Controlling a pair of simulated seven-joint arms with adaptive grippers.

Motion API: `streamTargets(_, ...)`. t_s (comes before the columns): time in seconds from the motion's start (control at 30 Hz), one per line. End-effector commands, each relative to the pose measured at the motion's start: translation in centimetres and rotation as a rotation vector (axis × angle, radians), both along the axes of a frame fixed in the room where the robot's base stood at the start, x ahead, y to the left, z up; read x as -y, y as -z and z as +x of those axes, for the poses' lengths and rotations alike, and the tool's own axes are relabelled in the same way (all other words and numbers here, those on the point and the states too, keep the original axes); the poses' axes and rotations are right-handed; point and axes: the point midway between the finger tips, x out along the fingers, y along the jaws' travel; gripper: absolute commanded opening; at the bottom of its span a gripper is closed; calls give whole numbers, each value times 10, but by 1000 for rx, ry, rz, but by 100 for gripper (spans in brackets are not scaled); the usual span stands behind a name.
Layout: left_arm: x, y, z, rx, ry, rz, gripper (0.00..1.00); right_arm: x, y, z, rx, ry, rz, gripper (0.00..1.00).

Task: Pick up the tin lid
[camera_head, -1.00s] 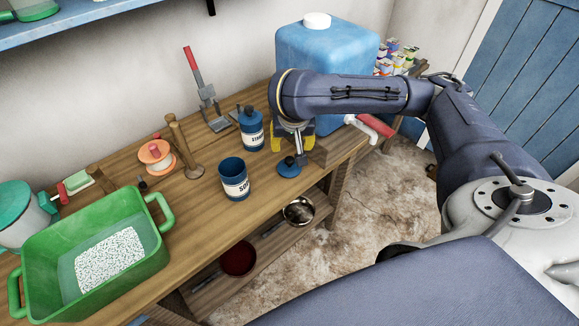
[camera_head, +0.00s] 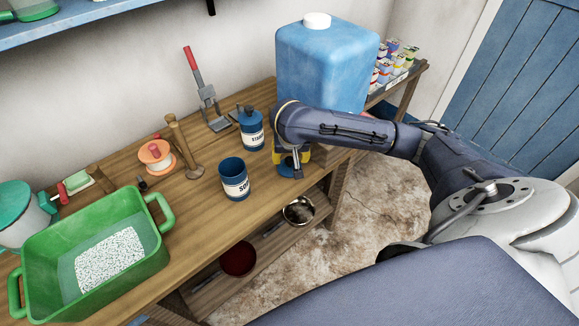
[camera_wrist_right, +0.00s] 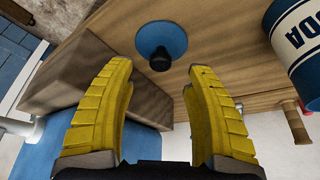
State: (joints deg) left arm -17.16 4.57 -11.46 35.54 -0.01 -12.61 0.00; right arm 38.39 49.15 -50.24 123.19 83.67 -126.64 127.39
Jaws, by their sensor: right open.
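The tin lid (camera_head: 287,171) is a blue disc lying on the wooden bench, right of the open blue SODA tin (camera_head: 235,182). In the right wrist view the lid (camera_wrist_right: 175,38) shows its black knob pointing toward me. My right gripper (camera_head: 293,160) hangs over the lid and partly hides it in the head view. In the right wrist view its yellow fingers (camera_wrist_right: 160,70) are spread wide and empty, with the knob just beyond and between the tips. The SODA tin (camera_wrist_right: 300,45) is at the upper right there. My left gripper is not in view.
A wooden block (camera_wrist_right: 85,75) stands close beside the fingers. A lidded blue tin (camera_head: 251,132) and a large blue jug (camera_head: 322,70) stand behind. A green tub (camera_head: 145,262) is at the left. The bench's front edge is close to the lid.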

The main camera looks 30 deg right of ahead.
Motion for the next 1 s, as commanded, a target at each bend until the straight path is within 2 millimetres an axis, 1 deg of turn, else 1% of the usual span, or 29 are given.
streamTargets(0.27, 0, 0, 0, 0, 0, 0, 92, 2, 11, 3, -1, 0, 0, 54)
streamTargets(0.5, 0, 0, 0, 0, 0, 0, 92, 6, 38, 13, -3, 3, 0, 54)
streamTargets(0.7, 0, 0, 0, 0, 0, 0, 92, 9, 52, 19, -1, 0, 0, 54)
streamTargets(1.0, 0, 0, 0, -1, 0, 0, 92, 10, 54, 20, 1, 0, 0, 54)
